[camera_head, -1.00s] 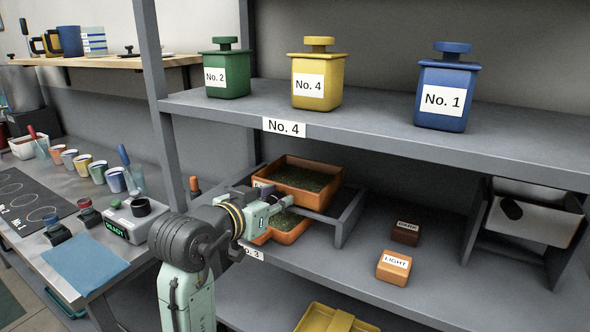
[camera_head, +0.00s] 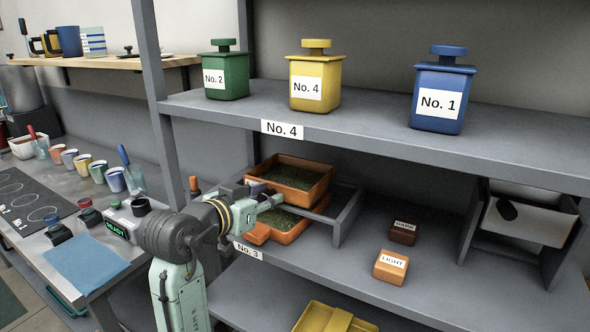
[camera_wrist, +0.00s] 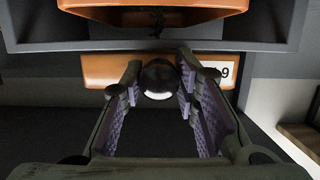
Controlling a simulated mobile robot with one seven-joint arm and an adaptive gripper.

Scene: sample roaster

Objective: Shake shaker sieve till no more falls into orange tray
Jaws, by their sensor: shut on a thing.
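The shaker sieve (camera_head: 318,188), an orange box with green beans in it, sits on a grey rack in the lower shelf bay. The orange tray (camera_head: 290,236) is below it, with green beans in it; my gripper hides part of it. My gripper (camera_head: 279,200) is at the front of the sieve. In the wrist view my gripper (camera_wrist: 160,70) is shut on a round knob (camera_wrist: 158,80) between its purple pads. The sieve's orange front shows at the top (camera_wrist: 150,6), and the orange tray (camera_wrist: 215,76) lies behind the fingers. I cannot see beans falling.
The grey rack (camera_head: 345,222) surrounds the sieve. DARK (camera_head: 402,232) and LIGHT (camera_head: 391,266) blocks lie to the right on the shelf. Green (camera_head: 226,75), yellow (camera_head: 315,80) and blue (camera_head: 441,95) canisters stand on the shelf above. A yellow tray (camera_head: 330,318) is below.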

